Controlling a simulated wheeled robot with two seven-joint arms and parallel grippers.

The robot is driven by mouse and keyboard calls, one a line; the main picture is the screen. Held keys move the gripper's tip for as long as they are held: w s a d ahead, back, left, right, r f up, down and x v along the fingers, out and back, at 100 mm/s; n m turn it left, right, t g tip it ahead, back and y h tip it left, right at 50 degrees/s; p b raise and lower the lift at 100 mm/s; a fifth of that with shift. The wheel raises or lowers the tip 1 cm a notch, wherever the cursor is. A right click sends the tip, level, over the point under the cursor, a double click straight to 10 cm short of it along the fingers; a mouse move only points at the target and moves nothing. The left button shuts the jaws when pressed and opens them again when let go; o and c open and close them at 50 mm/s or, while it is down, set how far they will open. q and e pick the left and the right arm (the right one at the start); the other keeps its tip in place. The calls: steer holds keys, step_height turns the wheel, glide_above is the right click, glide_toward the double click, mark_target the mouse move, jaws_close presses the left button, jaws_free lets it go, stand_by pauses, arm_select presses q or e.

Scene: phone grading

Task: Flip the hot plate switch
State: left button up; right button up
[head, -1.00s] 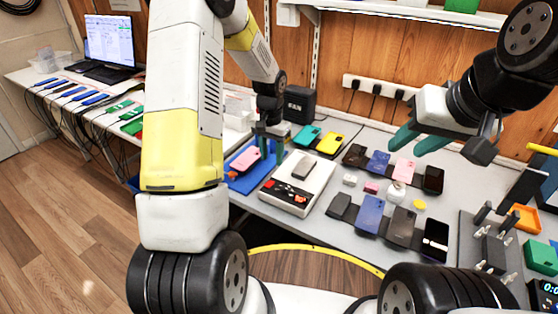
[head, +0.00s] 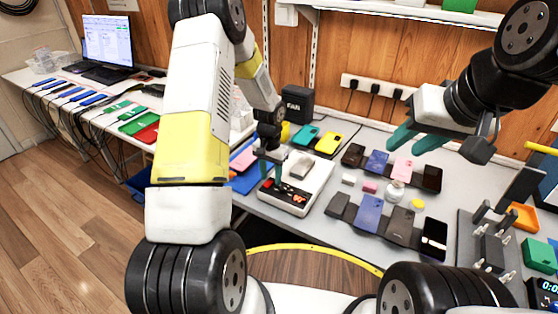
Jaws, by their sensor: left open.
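The hot plate (head: 318,184) is a white box on the bench, with a grey phone (head: 301,164) lying on its top. Its dark front panel carries small red and orange parts (head: 298,198); I cannot tell which one is the switch or how it is set. My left gripper (head: 271,173) points down, open, with its teal fingers at the left side of the hot plate, close to the panel. I cannot tell whether they touch it. My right gripper (head: 416,141) is open and empty, raised above the back right of the bench.
A blue mat (head: 248,182) with a pink phone (head: 244,158) lies left of the hot plate. Several phones (head: 370,213) and a metal fixture (head: 492,250) lie to the right.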

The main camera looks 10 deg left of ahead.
mark_target(266, 185)
arm_select(q)
jaws_close()
steer(key=shift+s+a+r+t+h, duration=0.1)
steer(key=shift+s+t+h, duration=0.2)
steer(key=shift+t, duration=0.5)
steer(key=shift+s+a+r+t+h, duration=0.15)
steer(key=shift+t+h, duration=0.15)
steer(key=shift+t, duration=0.5)
steer(key=shift+d, duration=0.1)
jaws_free()
steer(key=shift+r, duration=0.1)
steer(key=v, duration=0.7)
steer(key=shift+s+r, duration=0.15)
steer(key=shift+r, duration=0.1)
